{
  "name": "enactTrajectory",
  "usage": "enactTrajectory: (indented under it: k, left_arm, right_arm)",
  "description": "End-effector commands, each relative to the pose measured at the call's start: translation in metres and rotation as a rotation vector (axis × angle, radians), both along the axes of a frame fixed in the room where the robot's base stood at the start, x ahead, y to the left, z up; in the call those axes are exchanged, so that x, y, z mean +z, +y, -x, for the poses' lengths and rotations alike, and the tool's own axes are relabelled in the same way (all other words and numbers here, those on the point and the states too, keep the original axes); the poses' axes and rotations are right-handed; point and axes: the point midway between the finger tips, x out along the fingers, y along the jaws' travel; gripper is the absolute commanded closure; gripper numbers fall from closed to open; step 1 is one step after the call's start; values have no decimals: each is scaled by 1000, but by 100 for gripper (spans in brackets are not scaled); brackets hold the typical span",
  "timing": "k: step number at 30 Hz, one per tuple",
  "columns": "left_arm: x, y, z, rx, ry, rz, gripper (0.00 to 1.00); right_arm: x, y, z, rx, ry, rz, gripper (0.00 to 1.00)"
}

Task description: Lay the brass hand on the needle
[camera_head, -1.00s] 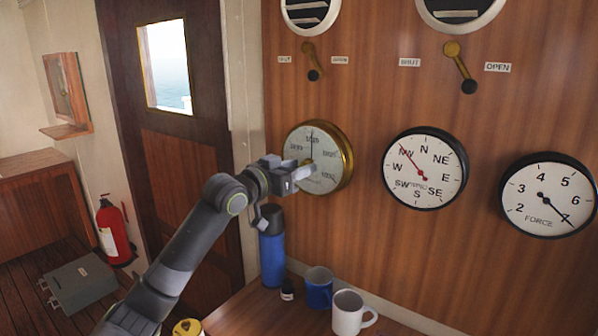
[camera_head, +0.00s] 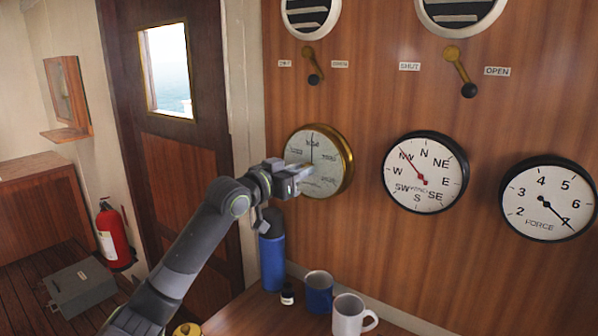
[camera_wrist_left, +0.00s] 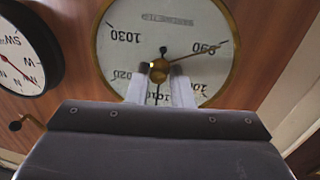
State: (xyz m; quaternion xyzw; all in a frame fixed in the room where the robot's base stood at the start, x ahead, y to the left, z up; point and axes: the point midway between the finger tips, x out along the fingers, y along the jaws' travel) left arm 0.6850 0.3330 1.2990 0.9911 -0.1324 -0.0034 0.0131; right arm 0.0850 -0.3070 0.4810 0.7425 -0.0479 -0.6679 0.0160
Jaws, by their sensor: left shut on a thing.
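The brass-rimmed barometer (camera_head: 338,146) hangs on the wood panel, and its dial (camera_wrist_left: 185,30) appears upside down in the left wrist view. Its black needle (camera_head: 312,146) points up toward the top of the scale in the head view. The thin brass hand (camera_wrist_left: 215,47) points to near 990 in the wrist view, well apart from the needle. My left gripper (camera_wrist_left: 162,72) is at the dial's centre, its pale fingers shut on the small brass knob (camera_wrist_left: 158,66) of the hand. The fingers partly hide the needle and lower numbers. My right gripper is out of view.
A wind dial (camera_head: 425,172) and a force dial (camera_head: 547,198) hang to the right. A brass lever (camera_head: 312,62) sits above the barometer. A blue bottle (camera_head: 272,255), a blue mug (camera_head: 318,292) and a white mug (camera_head: 349,315) stand below.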

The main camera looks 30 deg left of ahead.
Motion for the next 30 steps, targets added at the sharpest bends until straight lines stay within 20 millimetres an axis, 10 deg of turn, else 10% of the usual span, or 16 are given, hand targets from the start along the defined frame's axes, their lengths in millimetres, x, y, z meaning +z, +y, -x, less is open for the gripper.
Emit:
enactTrajectory:
  k: [30]
  left_arm:
    - [4, -1, 0, -1, -116, -834, 100]
  right_arm:
    - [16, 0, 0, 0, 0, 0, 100]
